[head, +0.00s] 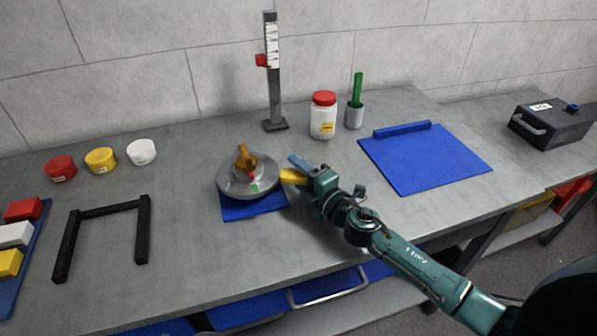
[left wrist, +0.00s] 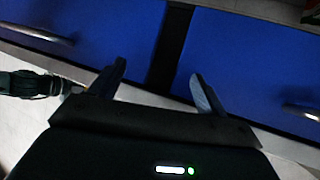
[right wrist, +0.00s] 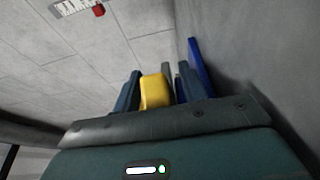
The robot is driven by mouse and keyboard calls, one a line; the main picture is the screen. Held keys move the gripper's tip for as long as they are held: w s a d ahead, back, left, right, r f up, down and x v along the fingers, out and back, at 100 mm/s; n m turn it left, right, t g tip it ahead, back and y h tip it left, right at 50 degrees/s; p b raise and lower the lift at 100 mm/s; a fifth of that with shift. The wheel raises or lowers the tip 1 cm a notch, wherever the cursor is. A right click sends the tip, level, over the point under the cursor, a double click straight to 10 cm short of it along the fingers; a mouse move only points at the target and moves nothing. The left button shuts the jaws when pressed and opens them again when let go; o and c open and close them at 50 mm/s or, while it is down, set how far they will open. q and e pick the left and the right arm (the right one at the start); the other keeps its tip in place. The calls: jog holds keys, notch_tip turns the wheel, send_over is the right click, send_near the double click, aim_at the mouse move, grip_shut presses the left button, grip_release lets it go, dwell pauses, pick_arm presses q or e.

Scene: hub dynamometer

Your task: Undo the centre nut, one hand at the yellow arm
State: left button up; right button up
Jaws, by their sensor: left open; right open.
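A round grey hub (head: 230,185) sits on a blue mat (head: 254,209) in the head view. An orange winged nut (head: 245,160) stands at its centre, with small red and green marks close by. The yellow arm (head: 292,176) sticks out from the hub's right side. My right gripper (head: 303,175) is open at the yellow arm's outer end. In the right wrist view the yellow arm (right wrist: 155,92) lies between the open fingers, nearer the left one; contact is unclear. My left gripper (left wrist: 157,82) is open and empty before blue drawer fronts, outside the head view.
A post with a scale and red slider (head: 272,75) stands behind the hub. A red-lidded jar (head: 323,116) and a cup with a green stick (head: 355,114) stand right of it. A black frame (head: 110,210) lies left. Bare bench separates frame and hub.

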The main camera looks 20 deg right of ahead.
jog(key=shift+c, duration=0.4)
grip_shut()
